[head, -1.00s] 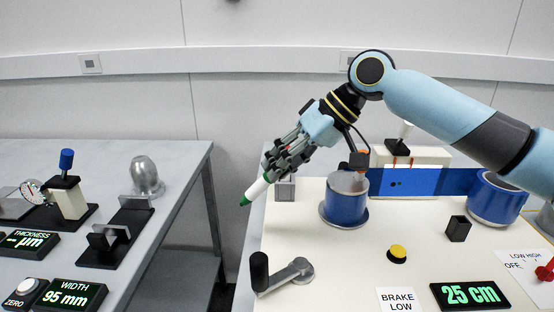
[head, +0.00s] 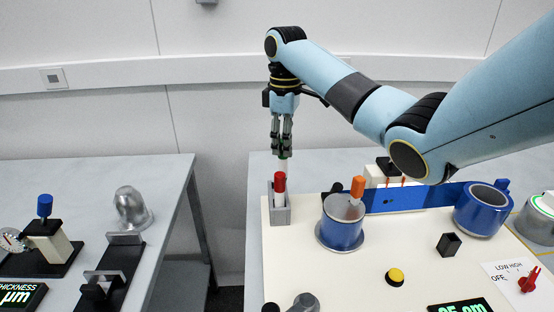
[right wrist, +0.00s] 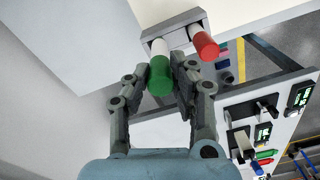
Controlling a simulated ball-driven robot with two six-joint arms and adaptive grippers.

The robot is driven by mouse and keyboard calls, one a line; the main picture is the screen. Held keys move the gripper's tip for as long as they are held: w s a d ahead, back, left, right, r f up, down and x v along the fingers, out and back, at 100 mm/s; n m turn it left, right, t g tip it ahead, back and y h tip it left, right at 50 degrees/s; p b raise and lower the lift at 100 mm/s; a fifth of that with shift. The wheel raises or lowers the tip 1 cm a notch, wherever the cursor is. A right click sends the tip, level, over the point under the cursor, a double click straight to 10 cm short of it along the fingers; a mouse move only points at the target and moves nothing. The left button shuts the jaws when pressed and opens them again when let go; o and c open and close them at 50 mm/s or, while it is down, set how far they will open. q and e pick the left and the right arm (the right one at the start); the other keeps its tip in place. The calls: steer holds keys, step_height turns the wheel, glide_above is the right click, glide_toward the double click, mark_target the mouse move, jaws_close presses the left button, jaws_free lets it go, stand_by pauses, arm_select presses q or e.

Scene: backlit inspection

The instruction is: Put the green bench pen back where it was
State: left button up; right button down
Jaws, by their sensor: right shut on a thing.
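The green bench pen (right wrist: 160,78) has a green end and a white body. My right gripper (head: 283,150) is shut on its green upper end and holds it upright at the grey pen holder (head: 281,216). In the right wrist view, my right gripper (right wrist: 166,82) has a finger on each side of the pen, and the white body meets the holder (right wrist: 182,34). How deep the pen sits is hidden. A red pen (head: 280,184) stands in the holder in front of it, also seen in the right wrist view as the red pen (right wrist: 204,46). My left gripper is out of view.
A blue cup (head: 342,224) with an orange-topped item (head: 357,188) stands right of the holder. A gap separates the left grey table (head: 80,172).

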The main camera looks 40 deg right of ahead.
steer(key=f, duration=0.1)
steer(key=w+f, duration=0.1)
steer(key=f, duration=0.3)
steer(key=shift+w+a+f+p, duration=0.1)
steer(key=shift+w+a+p, duration=0.05)
steer(key=shift+w+p, duration=0.2)
steer(key=c, duration=1.1)
jaws_free()
steer(key=shift+c, duration=0.2)
step_height(320, 180, up, 12)
glide_above(279, 159)
steer(key=w, duration=0.1)
steer(key=shift+d, duration=0.45)
steer(key=shift+w, duration=0.1)
